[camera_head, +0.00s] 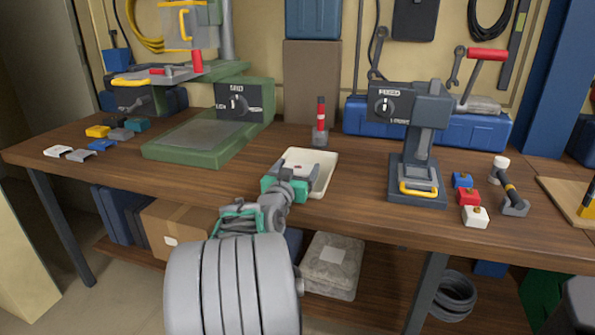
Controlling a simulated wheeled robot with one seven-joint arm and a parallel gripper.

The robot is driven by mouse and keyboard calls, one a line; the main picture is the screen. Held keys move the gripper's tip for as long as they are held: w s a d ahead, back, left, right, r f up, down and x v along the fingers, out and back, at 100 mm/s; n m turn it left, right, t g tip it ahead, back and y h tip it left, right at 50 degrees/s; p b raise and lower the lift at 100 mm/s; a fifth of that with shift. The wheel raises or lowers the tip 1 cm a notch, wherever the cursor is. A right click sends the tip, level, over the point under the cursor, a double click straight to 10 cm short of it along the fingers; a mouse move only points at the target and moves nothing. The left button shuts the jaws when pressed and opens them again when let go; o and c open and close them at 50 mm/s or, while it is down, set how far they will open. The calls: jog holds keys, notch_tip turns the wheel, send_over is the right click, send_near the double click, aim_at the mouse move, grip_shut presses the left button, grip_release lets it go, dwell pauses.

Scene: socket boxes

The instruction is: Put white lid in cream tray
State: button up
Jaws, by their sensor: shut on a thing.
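My gripper (297,170) reaches over the cream tray (325,181), near the middle of the workbench. Its fingers are shut on a small pale thing inside the tray's outline, which looks like the white lid. The gripper body and fingers cover most of it, and it blends with the tray. I cannot tell whether it touches the tray floor. The tray's far and right rims show; the gripper hides its near left part.
A green machine (200,140) stands left of the tray, a dark press (417,185) right. A red-topped tool (320,120) stands behind. Several small coloured pieces (102,145) lie far left, including a white one (57,151). Blue, red and white blocks (475,216) sit right.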

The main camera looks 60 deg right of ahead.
jog(key=shift+r, duration=0.15)
jog(key=shift+f+b, duration=0.35)
jog(key=shift+b, duration=0.05)
jog(key=shift+f+b, duration=0.25)
jog(key=shift+b, duration=0.1)
jog(key=o, duration=1.3)
jog(key=shift+r+p, duration=0.35)
jog(key=shift+p, duration=0.05)
jog(key=shift+r+p, duration=0.55)
jog(key=shift+p, duration=0.15)
jog(key=a, duration=0.4)
jog(key=s+a, duration=0.1)
jog(key=a, duration=0.3)
jog(key=s+a, duration=0.1)
jog(key=a, duration=0.3)
jog(key=shift+f, duration=0.3)
